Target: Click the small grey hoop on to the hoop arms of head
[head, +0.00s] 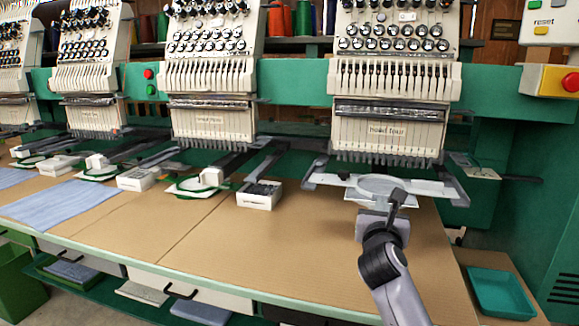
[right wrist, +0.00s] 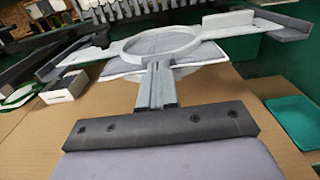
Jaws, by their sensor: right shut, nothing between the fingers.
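The small grey hoop (head: 424,187) lies flat below the needles of head four (head: 392,132), a round ring with side brackets. Its brackets reach toward the dark-ended hoop arms (head: 313,172) on both sides; I cannot tell whether they are clicked in. The hoop also shows in the right wrist view (right wrist: 228,20), with grey cloth inside its ring. My right gripper (head: 397,200) is shut and empty, its fingertips at the near edge of the ring. They also show in the right wrist view (right wrist: 158,70). Whether they touch the ring is unclear. My left gripper is out of view.
A white box (head: 259,195) stands left of the hoop on the brown table (head: 300,240). Other heads with green-edged hoops stand farther left. Blue cloth (head: 60,212) lies at the left. A teal tray (head: 500,293) sits at the lower right. The table's front is clear.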

